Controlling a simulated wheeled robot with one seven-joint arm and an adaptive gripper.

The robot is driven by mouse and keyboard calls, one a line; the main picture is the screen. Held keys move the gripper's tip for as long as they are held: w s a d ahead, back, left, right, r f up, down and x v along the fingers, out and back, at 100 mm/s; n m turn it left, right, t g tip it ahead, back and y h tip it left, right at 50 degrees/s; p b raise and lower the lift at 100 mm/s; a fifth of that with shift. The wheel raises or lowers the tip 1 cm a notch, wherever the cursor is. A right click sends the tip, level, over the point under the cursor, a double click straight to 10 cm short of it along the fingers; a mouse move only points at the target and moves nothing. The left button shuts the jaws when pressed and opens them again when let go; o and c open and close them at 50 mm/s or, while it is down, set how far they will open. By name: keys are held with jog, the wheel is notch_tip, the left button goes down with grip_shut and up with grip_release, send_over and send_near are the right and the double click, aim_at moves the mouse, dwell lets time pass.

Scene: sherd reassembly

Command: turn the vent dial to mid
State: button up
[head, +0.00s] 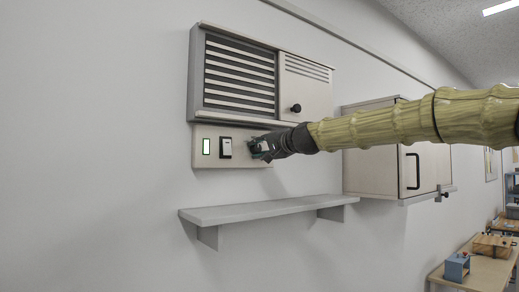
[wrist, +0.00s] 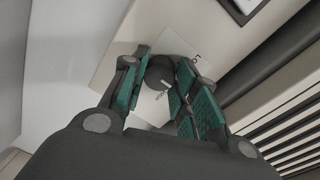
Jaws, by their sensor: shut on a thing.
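The vent dial (wrist: 157,75) is a dark round knob with a light mark, on a pale plate (wrist: 108,72) with small lettering that I cannot read for sure. My gripper (head: 264,148) is at the right end of the wall control panel (head: 200,162) and covers the dial in the head view. In the wrist view the green finger pads of my gripper (wrist: 161,88) stand on both sides of the dial, shut on it. Which setting the mark points to is not clear.
A louvred vent unit (head: 240,72) with a black knob (head: 296,108) is just above the panel. A rocker switch (head: 225,148) and a lit indicator (head: 206,146) are left of my gripper. A shelf (head: 260,209) is below. A cabinet (head: 372,178) is to the right.

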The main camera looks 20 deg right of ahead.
jog(key=o, duration=1)
jog(key=shift+d, duration=0.15)
jog(key=shift+o, duration=0.2)
jog(key=v, duration=0.7)
jog(key=shift+s, duration=0.3)
